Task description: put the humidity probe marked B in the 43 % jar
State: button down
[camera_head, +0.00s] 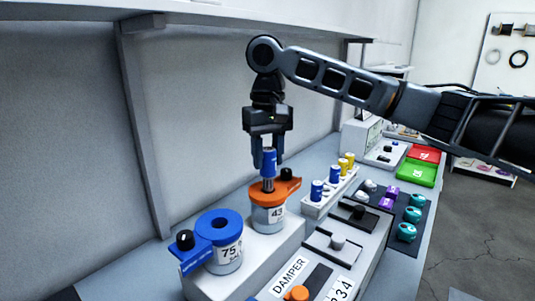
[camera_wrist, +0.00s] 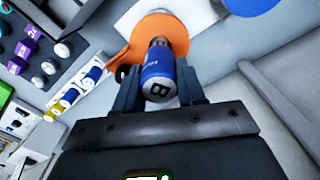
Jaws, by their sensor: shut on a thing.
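My gripper (camera_head: 269,152) is shut on a blue probe (camera_head: 268,160), held upright. In the wrist view the probe (camera_wrist: 159,78) shows a letter B on its end cap, between the fingers of my gripper (camera_wrist: 160,88). The 43 jar (camera_head: 268,215) has an orange lid (camera_head: 268,192) with a black knob. The probe's grey lower end is at the middle of this lid; I cannot tell how far it is inside. The orange lid (camera_wrist: 150,38) also shows beyond the probe in the wrist view.
A jar marked 75 (camera_head: 228,254) with a blue lid stands at the front left. A white rack (camera_head: 322,207) holds blue and yellow probes to the right. A damper unit (camera_head: 290,275) stands in front. Red (camera_head: 424,153) and green (camera_head: 417,173) trays lie farther back.

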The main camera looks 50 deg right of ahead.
aim_at(268, 169)
jog(key=shift+f+p, duration=1.35)
jog(key=shift+f, duration=0.6)
dwell(3.1)
jog(key=shift+c, duration=1.7)
grip_release()
jog(key=shift+r, duration=0.1)
notch_tip(268, 169, up, 3)
jog(key=p, duration=0.2)
jog(key=shift+f+p, duration=0.2)
jog(key=shift+p, duration=0.15)
jog(key=shift+r, duration=2.6)
